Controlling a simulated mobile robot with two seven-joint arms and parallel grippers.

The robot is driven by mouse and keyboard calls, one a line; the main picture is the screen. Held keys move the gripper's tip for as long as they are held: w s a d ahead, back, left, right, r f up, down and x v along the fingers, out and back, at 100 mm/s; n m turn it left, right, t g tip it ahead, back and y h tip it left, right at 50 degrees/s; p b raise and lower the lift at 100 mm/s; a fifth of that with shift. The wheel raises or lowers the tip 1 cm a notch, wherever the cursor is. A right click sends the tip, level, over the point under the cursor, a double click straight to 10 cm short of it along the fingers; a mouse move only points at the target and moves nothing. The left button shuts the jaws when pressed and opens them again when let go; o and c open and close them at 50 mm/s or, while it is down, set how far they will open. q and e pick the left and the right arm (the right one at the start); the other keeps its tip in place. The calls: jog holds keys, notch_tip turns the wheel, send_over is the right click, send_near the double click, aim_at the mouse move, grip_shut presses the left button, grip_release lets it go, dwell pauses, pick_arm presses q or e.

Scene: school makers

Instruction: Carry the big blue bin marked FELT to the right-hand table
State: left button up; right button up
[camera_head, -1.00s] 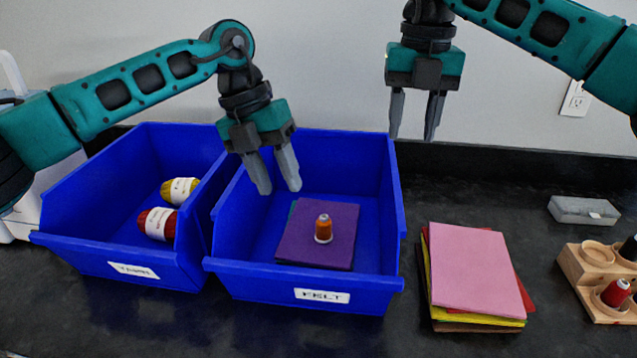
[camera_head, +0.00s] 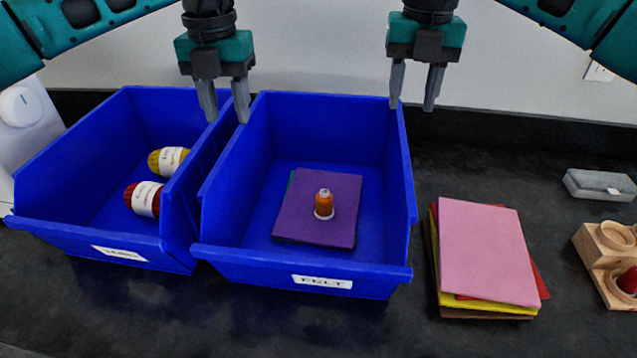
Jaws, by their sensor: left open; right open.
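The big blue bin marked FELT (camera_head: 300,265) stands on the dark counter. Inside it lie purple felt sheets (camera_head: 290,215) with an orange thread spool (camera_head: 324,204) upright on top. My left gripper (camera_head: 226,114) is open and empty, its fingertips over the bin's left side wall, close to the neighbouring bin. My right gripper (camera_head: 411,104) is open and empty, its fingertips at the far end of the bin's right wall in the picture. I cannot tell whether either gripper touches a wall. The right-hand table is not recognisable in view.
A second blue bin (camera_head: 70,190) with yellow yarn (camera_head: 168,161) and red yarn (camera_head: 144,199) sits close against the left side. A stack of coloured felt (camera_head: 485,250) lies right of the FELT bin. A grey block (camera_head: 598,185) and wooden spool holder (camera_head: 605,255) are further right.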

aim_at(233, 139)
pick_arm(q)
notch_tip(233, 139, down, 9)
jog(key=shift+f, duration=0.15)
pick_arm(e)
notch_tip(233, 139, down, 9)
jog(key=shift+f, duration=0.15)
pick_arm(q)
grip_shut()
pick_arm(e)
grip_shut()
pick_arm(q)
jog(key=shift+w, duration=0.1)
dwell(0.7)
